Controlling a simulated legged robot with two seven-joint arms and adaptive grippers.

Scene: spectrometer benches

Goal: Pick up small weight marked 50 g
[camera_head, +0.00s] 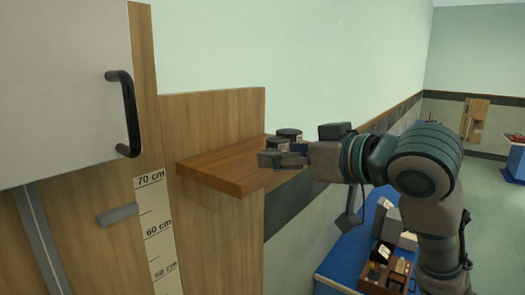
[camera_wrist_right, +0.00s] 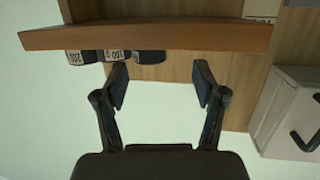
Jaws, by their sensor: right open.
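Black cylindrical weights stand on a wooden shelf (camera_head: 215,172). In the right wrist view, which looks upside down, they form a row: one marked 200 (camera_wrist_right: 84,57), one marked 100 (camera_wrist_right: 116,55), and a smaller weight (camera_wrist_right: 151,57) whose label is too small to read. My right gripper (camera_wrist_right: 162,68) is open and empty, its fingers pointing at the shelf. The smaller weight lies ahead of the gap between the fingertips, left of its middle. In the head view, the right gripper (camera_head: 268,159) is at the shelf and partly hides the weights (camera_head: 289,134). My left gripper is not in view.
A cabinet with a black handle (camera_head: 125,112) and a centimetre scale (camera_head: 157,230) stand left of the shelf. A blue bench (camera_head: 335,262) with a wooden box of items (camera_head: 377,275) is below right. The wall is close behind the shelf.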

